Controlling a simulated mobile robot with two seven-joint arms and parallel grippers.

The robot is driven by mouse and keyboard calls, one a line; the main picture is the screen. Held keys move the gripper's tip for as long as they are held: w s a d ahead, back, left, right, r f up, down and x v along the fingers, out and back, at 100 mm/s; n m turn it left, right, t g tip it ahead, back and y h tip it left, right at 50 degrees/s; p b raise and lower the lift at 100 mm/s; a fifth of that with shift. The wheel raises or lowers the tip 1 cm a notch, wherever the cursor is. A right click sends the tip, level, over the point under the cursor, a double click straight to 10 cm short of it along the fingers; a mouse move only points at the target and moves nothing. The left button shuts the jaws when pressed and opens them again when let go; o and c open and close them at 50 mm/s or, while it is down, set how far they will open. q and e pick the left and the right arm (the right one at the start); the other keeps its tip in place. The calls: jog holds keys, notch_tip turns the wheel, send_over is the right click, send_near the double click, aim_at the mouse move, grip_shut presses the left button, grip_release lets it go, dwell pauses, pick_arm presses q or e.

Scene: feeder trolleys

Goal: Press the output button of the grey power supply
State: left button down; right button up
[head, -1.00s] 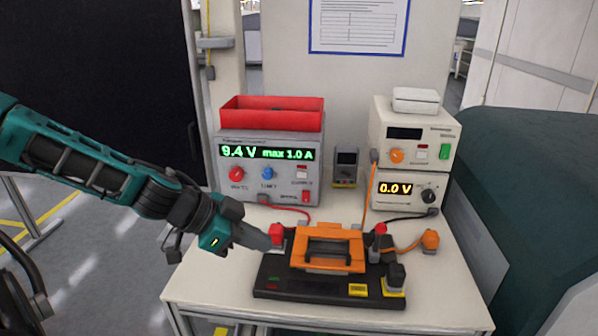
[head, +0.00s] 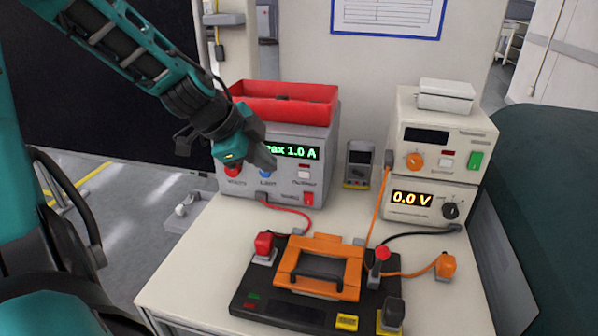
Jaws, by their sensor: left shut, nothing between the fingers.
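The grey power supply (head: 287,188) stands at the back left of the table. Its green display (head: 296,152) shows "max 1.0 A"; the voltage part is hidden behind my gripper. A red knob (head: 233,171) and a blue knob (head: 265,174) sit low on its front. The pale output button (head: 303,174) is to their right, under a small dark red lamp, with a red switch (head: 308,198) below. My left gripper (head: 268,160) is shut and empty, in front of the panel above the blue knob and left of the button. I cannot tell whether it touches the panel. My right gripper is out of view.
A red bin (head: 287,102) sits on the supply. A black fixture with an orange handle (head: 325,262) and leads lies in front. A multimeter (head: 358,165) and cream instruments (head: 445,145), one reading 0.0 V, stand to the right. The table's left front is clear.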

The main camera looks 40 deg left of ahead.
aim_at(304, 175)
pick_arm(q)
jog(key=w+f+b, duration=0.1)
jog(key=w+f, duration=0.7)
jog(key=w, duration=0.1)
jog(key=shift+w+a+b, duration=0.3)
jog(key=shift+a, duration=0.15)
